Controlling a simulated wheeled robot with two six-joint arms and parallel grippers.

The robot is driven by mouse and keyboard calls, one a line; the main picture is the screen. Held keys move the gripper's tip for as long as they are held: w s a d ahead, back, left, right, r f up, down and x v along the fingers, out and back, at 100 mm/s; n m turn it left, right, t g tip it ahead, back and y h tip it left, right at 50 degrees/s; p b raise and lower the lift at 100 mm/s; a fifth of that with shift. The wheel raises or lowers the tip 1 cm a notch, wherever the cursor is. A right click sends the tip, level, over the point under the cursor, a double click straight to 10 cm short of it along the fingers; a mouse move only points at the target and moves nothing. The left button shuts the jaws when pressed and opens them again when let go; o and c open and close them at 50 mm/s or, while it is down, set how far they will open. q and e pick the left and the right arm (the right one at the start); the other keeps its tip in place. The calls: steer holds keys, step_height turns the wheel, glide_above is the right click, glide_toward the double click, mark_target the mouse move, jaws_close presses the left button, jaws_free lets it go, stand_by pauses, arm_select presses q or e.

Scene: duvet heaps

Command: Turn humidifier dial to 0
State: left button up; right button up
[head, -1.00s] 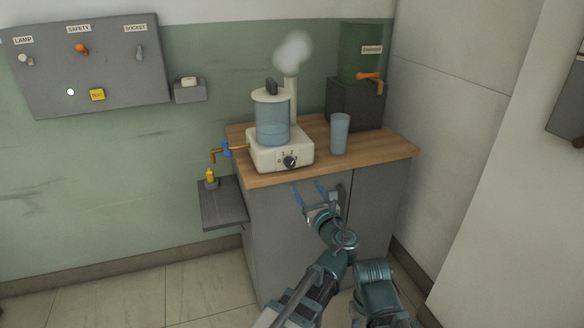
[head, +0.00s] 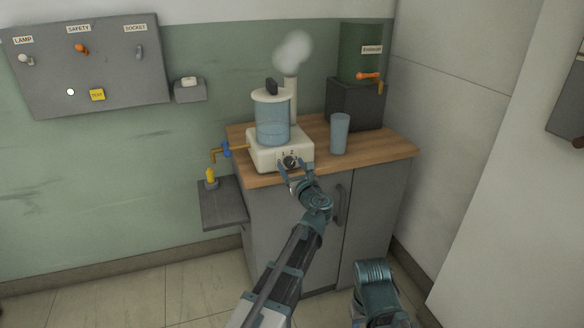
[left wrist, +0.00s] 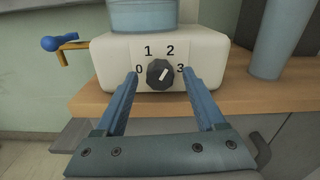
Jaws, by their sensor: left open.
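The white humidifier (head: 264,154) stands on the wooden counter, with a clear water tank and steam rising from its pipe. Its black dial (head: 290,162) is on the front face. In the left wrist view the dial (left wrist: 159,73) has the marks 0, 1, 2 and 3 around it, and its white pointer is tilted to the upper right, toward the 2 and 3 side. My left gripper (left wrist: 160,75) is open, its fingers on either side of the dial with gaps visible; in the head view the left gripper (head: 297,169) is at the humidifier's front.
A blue cup (head: 340,134) stands right of the humidifier on the counter (head: 375,150). A dispenser with an orange lever (head: 368,75) is behind it. A brass tap with a blue handle (head: 227,149) is at the left, above a low shelf (head: 222,209). A switch panel (head: 120,80) hangs on the wall.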

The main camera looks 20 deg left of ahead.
arm_select(q)
jaws_close()
stand_by(0.3)
steer(key=n, duration=0.5)
steer(key=shift+n, duration=0.3)
steer(key=n, duration=1.2)
steer(key=shift+n, duration=0.3)
steer(key=n, duration=0.5)
steer(key=shift+n, duration=0.3)
